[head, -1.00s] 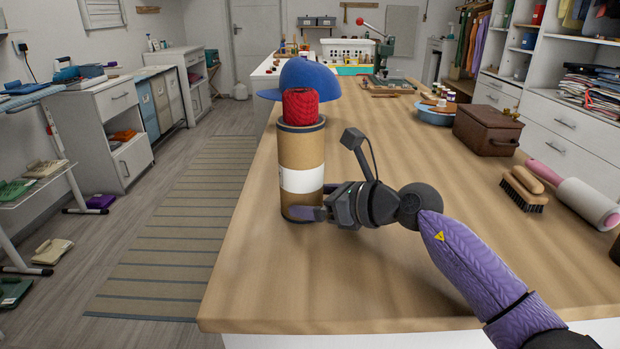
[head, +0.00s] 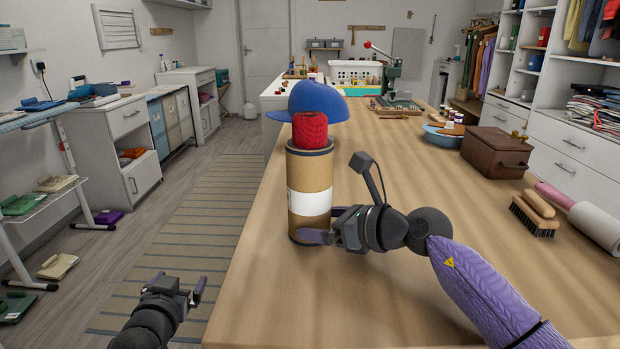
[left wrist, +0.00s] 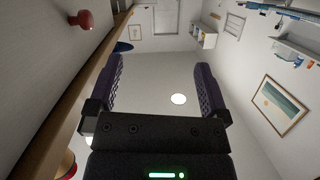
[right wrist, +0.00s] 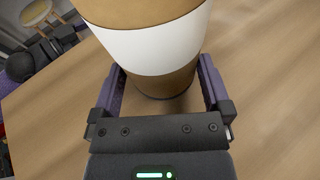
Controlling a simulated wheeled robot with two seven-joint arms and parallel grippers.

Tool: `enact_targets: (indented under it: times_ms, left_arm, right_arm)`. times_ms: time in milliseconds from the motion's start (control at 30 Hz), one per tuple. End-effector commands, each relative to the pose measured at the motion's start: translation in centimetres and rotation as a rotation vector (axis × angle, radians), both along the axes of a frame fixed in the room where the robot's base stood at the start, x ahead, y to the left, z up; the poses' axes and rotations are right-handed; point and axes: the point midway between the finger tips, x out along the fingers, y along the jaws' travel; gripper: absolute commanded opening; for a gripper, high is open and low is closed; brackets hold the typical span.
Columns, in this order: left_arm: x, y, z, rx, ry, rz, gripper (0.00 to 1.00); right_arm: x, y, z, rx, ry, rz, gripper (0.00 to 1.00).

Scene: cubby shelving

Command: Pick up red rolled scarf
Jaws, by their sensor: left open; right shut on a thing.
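The red rolled scarf (head: 310,130) stands up out of the top of a brown cardboard tube (head: 310,178) with a white band. The tube stands upright near the left edge of the wooden table. My right gripper (head: 318,236) is shut around the lower part of the tube, which also fills the space between the fingers in the right wrist view (right wrist: 160,50). My left gripper (head: 196,290) is open and empty, off the table's left side above the floor and apart from the scarf. The left wrist view shows its fingers (left wrist: 160,85) spread with nothing between them.
A blue cap (head: 318,98) sits just behind the scarf. A brown case (head: 497,152), a brush (head: 534,213) and a lint roller (head: 590,222) lie to the right on the table (head: 420,190). Cabinets (head: 125,150) line the left wall.

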Motion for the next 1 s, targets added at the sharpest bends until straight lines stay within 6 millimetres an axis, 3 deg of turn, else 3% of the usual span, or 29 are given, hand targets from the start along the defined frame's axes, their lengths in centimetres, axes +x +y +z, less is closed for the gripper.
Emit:
enact_targets:
  times_ms: [33,67,100,133,200,233,300,400,500,567,800,1000]
  left_arm:
    - [1.1,0.0,6.3,0.002,-0.138,-0.006,1.00]
    - [1.3,0.0,10.1,0.004,-0.218,-0.010,1.00]
    - [1.1,-0.1,15.1,0.007,-0.328,-0.016,1.00]
    - [0.8,-2.2,17.5,0.012,-0.365,-0.056,1.00]
    - [-1.0,-10.3,20.6,0.074,-0.362,-0.220,1.00]
    - [-2.2,-13.0,22.1,0.107,-0.376,-0.281,1.00]
    - [-3.1,-17.2,23.7,0.047,-0.301,-0.264,1.00]
    - [-5.3,-20.6,26.0,-0.041,-0.257,-0.205,1.00]
    - [-7.0,-22.0,27.3,-0.106,-0.244,-0.154,1.00]
    - [-7.1,-22.3,27.6,-0.125,-0.241,-0.136,1.00]
    - [-2.1,-22.7,27.6,-0.133,-0.235,-0.124,1.00]
    - [0.8,-23.1,27.4,-0.131,-0.235,-0.124,1.00]
  right_arm:
    - [0.0,0.0,0.0,0.000,0.000,0.000,0.65]
    - [0.0,0.0,0.0,0.000,0.000,0.000,0.65]
    - [0.0,0.0,0.0,0.000,0.000,0.000,0.65]
    - [0.0,0.0,0.0,0.000,0.000,0.000,0.65]
    - [0.0,0.0,0.0,0.000,0.000,0.000,0.65]
    - [0.0,0.0,0.0,0.000,0.000,0.000,0.65]
    - [0.0,0.0,0.0,0.000,0.000,0.000,0.65]
    - [0.0,0.0,0.0,0.000,0.000,0.000,0.65]
    - [0.0,0.0,0.0,0.000,0.000,0.000,0.65]
    - [0.0,0.0,0.0,0.000,0.000,0.000,0.65]
    - [0.0,0.0,0.0,0.000,0.000,0.000,0.65]
    - [0.0,0.0,0.0,0.000,0.000,0.000,0.65]
